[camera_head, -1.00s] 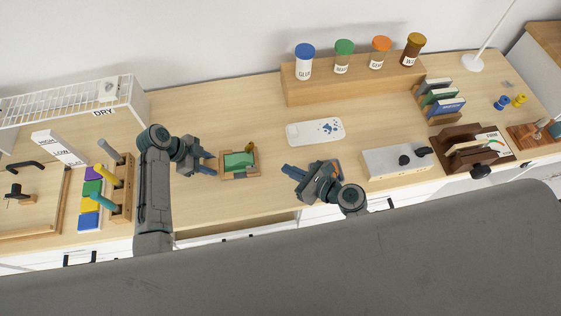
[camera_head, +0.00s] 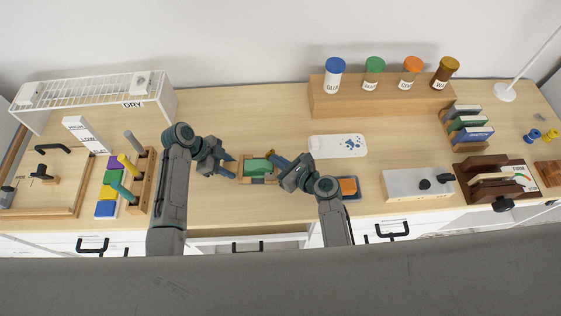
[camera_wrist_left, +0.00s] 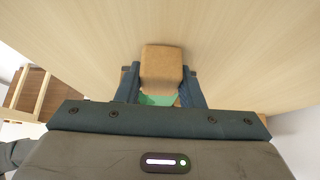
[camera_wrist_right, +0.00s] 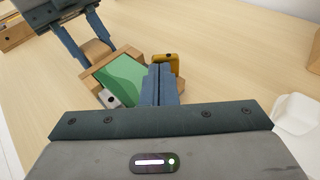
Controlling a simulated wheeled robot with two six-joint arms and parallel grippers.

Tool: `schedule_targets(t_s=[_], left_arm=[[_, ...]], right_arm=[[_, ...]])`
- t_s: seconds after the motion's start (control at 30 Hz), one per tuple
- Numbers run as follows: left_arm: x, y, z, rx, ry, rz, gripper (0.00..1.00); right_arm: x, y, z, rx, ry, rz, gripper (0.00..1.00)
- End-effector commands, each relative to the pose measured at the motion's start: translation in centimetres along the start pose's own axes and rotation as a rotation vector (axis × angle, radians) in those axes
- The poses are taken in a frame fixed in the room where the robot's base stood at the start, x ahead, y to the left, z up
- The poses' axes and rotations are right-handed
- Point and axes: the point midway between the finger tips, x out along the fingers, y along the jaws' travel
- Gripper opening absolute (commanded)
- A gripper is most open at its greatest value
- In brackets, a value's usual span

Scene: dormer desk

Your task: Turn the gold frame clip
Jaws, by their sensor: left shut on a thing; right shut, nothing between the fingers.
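A small wooden frame (camera_head: 258,179) with a green panel (camera_head: 257,166) lies on the desk between my grippers. The right wrist view shows its green panel (camera_wrist_right: 122,82), the gold clip (camera_wrist_right: 166,62) at one edge and a grey metal piece (camera_wrist_right: 108,98) at a corner. My left gripper (camera_head: 232,168) is shut on a wooden part of the frame, the block (camera_wrist_left: 162,68) between its fingers in the left wrist view. My right gripper (camera_head: 275,162) is shut and empty, its fingertips beside the gold clip; I cannot tell if they touch it.
A white card with a paw print (camera_head: 338,146) lies behind my right gripper. An orange block (camera_head: 348,186) on a blue base is beside my right arm. A wooden peg rack (camera_head: 143,180) stands left of my left arm.

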Motion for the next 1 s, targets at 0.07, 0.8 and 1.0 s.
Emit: schedule_targets(t_s=[0.07, 0.8, 1.0], left_arm=[[0.03, 0.04, 0.07, -0.001, -0.001, 0.001, 0.02], [0.02, 0.03, 0.02, 0.000, 0.000, 0.001, 0.02], [0.06, 0.06, -0.05, 0.001, 0.002, 0.002, 0.03]], right_arm=[[-0.02, 0.00, -0.01, 0.000, 0.000, 0.000, 0.00], [0.51, 0.26, 0.14, 0.000, 0.000, 0.001, 0.00], [0.75, 0.41, 0.22, 0.001, -0.001, 0.002, 0.00]])
